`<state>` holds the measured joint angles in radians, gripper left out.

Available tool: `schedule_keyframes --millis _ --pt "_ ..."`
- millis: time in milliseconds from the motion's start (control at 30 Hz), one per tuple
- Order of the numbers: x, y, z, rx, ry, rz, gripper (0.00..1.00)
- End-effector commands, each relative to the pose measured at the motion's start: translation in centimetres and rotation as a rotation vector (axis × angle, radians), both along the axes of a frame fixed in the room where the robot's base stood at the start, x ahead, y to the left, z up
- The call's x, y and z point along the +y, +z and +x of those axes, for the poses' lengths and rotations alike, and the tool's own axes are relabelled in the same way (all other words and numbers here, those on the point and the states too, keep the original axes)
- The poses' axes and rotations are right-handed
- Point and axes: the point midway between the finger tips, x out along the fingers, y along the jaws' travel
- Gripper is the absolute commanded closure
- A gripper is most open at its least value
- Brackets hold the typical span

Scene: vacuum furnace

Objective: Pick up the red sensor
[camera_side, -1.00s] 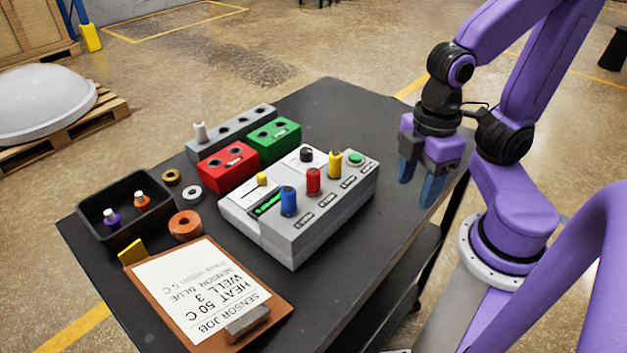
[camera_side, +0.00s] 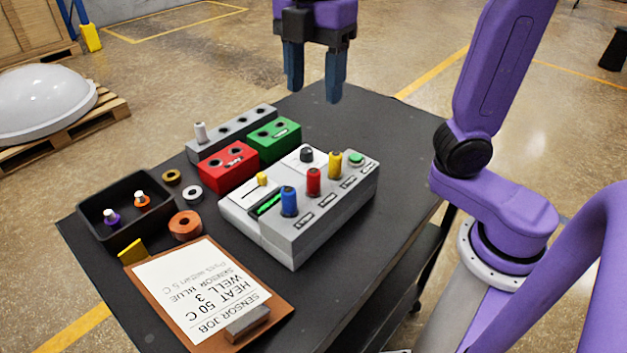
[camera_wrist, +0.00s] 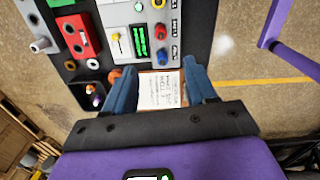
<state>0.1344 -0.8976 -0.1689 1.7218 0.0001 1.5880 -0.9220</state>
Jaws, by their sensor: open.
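The red sensor (camera_side: 313,181) stands upright on the grey control box (camera_side: 330,222), between a blue sensor (camera_side: 289,201) and a yellow sensor (camera_side: 335,164). In the wrist view the red sensor (camera_wrist: 161,33) shows above the blue sensor (camera_wrist: 162,57). My gripper (camera_side: 314,92) is open and empty, fingers pointing down, high above the far side of the table, apart from the red sensor. In the wrist view my gripper (camera_wrist: 163,90) shows its blue fingers spread, with the clipboard visible between them.
A red block (camera_side: 229,167), a green block (camera_side: 274,139) and a grey rack (camera_side: 232,134) stand behind the box. A black tray (camera_side: 125,238), several rings and a clipboard (camera_side: 273,303) lie to the left and front. The table (camera_side: 400,140) is bare at the far right.

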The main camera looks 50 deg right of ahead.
Motion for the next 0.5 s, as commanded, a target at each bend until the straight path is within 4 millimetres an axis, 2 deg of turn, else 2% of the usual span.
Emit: schedule_keyframes --millis 167,267,500 --pt "0.2 0.1 0.3 0.002 0.021 -0.002 0.44" --pt "0.1 -1.2 0.2 0.004 0.021 -0.003 0.44" --pt "0.1 -5.4 0.2 0.005 0.018 -0.005 0.44"
